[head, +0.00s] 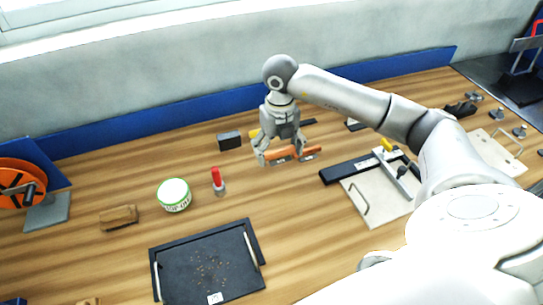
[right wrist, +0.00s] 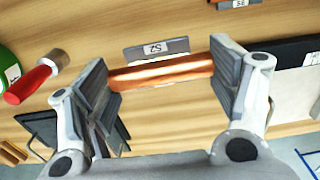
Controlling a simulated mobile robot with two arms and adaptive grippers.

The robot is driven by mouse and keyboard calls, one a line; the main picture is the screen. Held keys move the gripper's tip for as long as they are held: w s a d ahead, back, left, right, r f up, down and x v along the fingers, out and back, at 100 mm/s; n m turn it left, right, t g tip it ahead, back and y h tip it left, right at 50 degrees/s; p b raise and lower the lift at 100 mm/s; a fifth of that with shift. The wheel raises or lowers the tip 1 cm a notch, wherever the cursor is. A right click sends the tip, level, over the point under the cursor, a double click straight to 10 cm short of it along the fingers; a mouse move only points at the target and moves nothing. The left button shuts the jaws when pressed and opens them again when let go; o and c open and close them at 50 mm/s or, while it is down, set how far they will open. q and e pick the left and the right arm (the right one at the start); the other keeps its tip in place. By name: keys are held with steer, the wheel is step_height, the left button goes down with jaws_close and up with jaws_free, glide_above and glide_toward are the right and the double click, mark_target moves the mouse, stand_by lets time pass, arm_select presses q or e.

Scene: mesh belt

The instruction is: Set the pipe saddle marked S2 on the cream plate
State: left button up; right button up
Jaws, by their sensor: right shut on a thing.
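The pipe saddle marked S2 (right wrist: 160,73) is a copper-coloured bar with a grey flange bearing the S2 label in the right wrist view. My right gripper (head: 285,155) is shut on it across the bar's ends, and it appears above the table. The saddle (head: 280,154) shows as an orange bar in the head view, its label not readable there. A cream plate (head: 373,212) with a handle lies to the right, beside a black bar, partly hidden by my arm. It also shows at the right wrist view's right edge (right wrist: 292,95). My left gripper is not in view.
A second cream plate (head: 483,147) lies farther right. A yellow-handled clamp (head: 388,148) stands at the nearer plate. A black tray (head: 207,262), a red-handled tool (head: 217,178), a white tin (head: 174,193) and a grey block (head: 229,140) are left of the gripper.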

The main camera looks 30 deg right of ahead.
steer(key=s+r+b, duration=0.3)
steer(key=s+r, duration=0.2)
steer(key=s, duration=0.4)
steer(key=a+f+m, duration=0.1)
steer(key=a+m, duration=0.3)
steer(key=m, duration=0.7)
steer(key=s+a+f+m, duration=0.1)
steer(key=a+m, duration=0.3)
steer(key=m, duration=0.7)
steer(key=a+f+m, duration=0.1)
steer(key=a+m, duration=0.4)
steer(key=m, duration=0.6)
steer(key=shift+s+f, duration=0.2)
steer(key=shift+m, duration=0.3)
